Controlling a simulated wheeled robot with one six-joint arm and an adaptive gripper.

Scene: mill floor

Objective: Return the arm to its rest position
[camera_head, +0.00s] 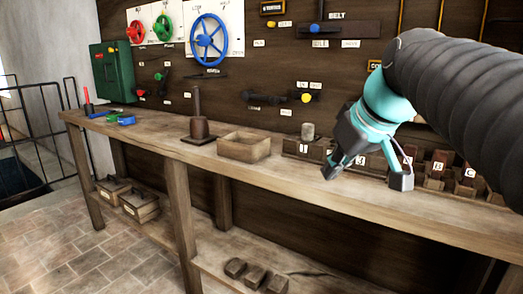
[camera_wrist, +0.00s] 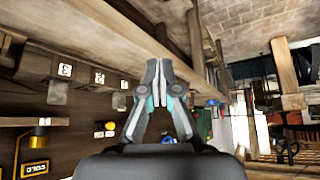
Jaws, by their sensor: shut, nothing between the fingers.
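My gripper (camera_head: 338,165) hangs in front of and above the front edge of the wooden workbench (camera_head: 245,172), on a dark sleeved arm that enters from the right. It is turquoise and grey, tilted down and to the left. In the wrist view my gripper (camera_wrist: 158,70) has its two fingers meeting at the tips, shut with nothing between them. My arm is extended over the bench's right half and hides part of the bench and wall.
On the bench are an open wooden box (camera_head: 245,147), a dark post on a base (camera_head: 198,125) and a lettered and numbered rack (camera_head: 300,149). Valve wheels (camera_head: 207,40) hang on the wall. Blocks (camera_head: 254,277) lie on the low shelf. Railings (camera_head: 40,135) stand at left; floor in front is clear.

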